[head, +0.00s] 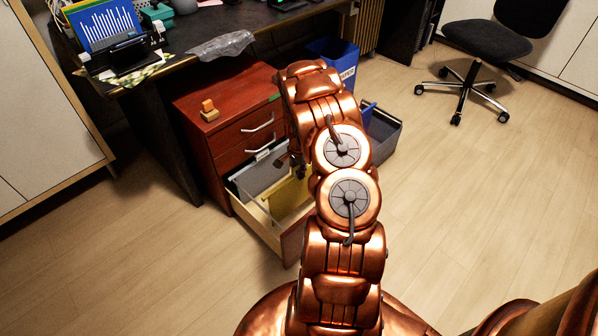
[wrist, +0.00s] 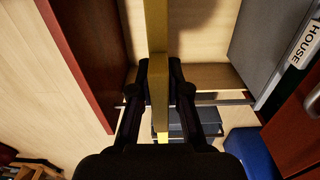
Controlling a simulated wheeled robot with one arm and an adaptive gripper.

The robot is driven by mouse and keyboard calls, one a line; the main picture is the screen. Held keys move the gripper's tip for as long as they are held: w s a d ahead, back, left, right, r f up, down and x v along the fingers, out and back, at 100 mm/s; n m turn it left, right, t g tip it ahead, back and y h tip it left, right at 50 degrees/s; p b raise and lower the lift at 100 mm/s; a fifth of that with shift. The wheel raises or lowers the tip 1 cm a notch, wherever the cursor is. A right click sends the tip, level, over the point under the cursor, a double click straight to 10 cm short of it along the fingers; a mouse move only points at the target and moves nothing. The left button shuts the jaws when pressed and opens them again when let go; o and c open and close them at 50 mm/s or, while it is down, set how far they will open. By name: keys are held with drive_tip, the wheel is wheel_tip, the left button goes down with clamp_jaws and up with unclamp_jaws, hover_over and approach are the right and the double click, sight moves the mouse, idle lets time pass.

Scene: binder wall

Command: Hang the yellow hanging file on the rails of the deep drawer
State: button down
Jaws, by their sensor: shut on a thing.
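The yellow hanging file (head: 286,197) hangs upright in or just over the open deep drawer (head: 253,216), behind the drawer front. In the wrist view it is a narrow yellow edge (wrist: 157,25) running between my fingers. My gripper (wrist: 158,72) is shut on this top edge; in the head view my arm mostly hides the gripper. A thin rail (wrist: 222,102) shows along one drawer side in the wrist view. I cannot tell whether the file's ends touch the rails. A grey file (wrist: 266,40) with a label reading "HOUSE" hangs beside the yellow one, with a gap between them.
The red-brown cabinet (head: 212,95) stands beside the dark desk (head: 262,22), with a small wooden block (head: 209,111) on top. A blue bin (head: 347,60) and a dark crate (head: 384,137) stand to the right of the drawer. The floor in front is clear.

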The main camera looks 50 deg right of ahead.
sight(299, 187)
drive_tip(key=shift+f+b, duration=1.3)
drive_tip(key=shift+f, duration=1.45)
drive_tip(key=shift+f+b, duration=1)
drive_tip(key=shift+f, duration=0.65)
drive_tip(key=shift+f+b, duration=0.35)
drive_tip(key=c, duration=1.1)
unclamp_jaws()
drive_tip(key=shift+o, duration=0.2)
drive_tip(key=shift+r, duration=0.1)
